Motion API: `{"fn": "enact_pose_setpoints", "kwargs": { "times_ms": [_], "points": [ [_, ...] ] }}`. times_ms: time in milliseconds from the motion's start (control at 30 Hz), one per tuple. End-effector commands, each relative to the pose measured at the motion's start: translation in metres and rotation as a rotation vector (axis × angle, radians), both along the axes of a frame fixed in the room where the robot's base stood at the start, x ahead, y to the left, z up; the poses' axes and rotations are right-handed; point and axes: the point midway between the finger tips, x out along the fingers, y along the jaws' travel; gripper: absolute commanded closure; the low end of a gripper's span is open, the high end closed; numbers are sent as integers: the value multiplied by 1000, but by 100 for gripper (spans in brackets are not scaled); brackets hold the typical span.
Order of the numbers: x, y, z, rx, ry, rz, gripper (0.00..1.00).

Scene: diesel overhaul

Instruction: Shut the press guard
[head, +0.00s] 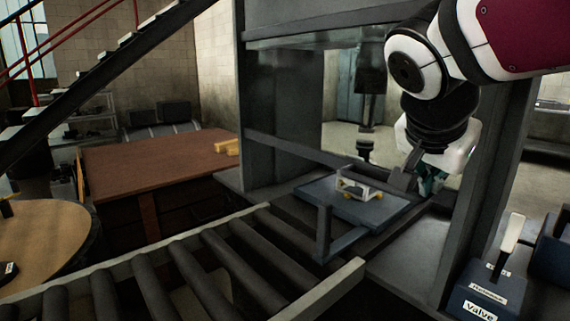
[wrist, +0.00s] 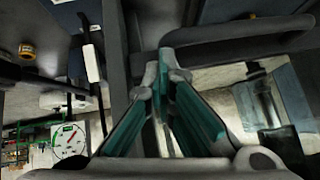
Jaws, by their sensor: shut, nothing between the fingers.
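The press (head: 280,110) is a tall dark steel frame. A dark horizontal bar (head: 300,150) crosses its opening and looks like the lower edge of the guard; whether the guard is fully down I cannot tell. My gripper (head: 432,184) is at the right side of the opening, close to the bar's right end and partly hidden by my arm. In the wrist view my gripper (wrist: 162,75) has its teal fingers together with nothing between them. A dark rounded handle (wrist: 240,38) lies right beside the fingertips; contact is unclear.
A blue-grey plate (head: 370,212) carrying a pale bracket (head: 357,186) with yellow pieces sits below the ram (head: 370,90). A roller conveyor (head: 185,270) leads up to it. A valve box with a lever (head: 485,292) stands at lower right. A brown table (head: 150,160) is at left.

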Motion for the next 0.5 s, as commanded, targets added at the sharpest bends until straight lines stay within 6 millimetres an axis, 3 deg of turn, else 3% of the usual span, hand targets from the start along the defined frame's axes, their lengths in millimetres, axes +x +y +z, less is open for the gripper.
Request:
{"fn": "enact_pose_setpoints", "kwargs": {
  "times_ms": [33,500],
  "points": [
    [1,-1,-18,0,0,-3,100],
    [0,-1,-100,0,1,-2,100]
  ]
}}
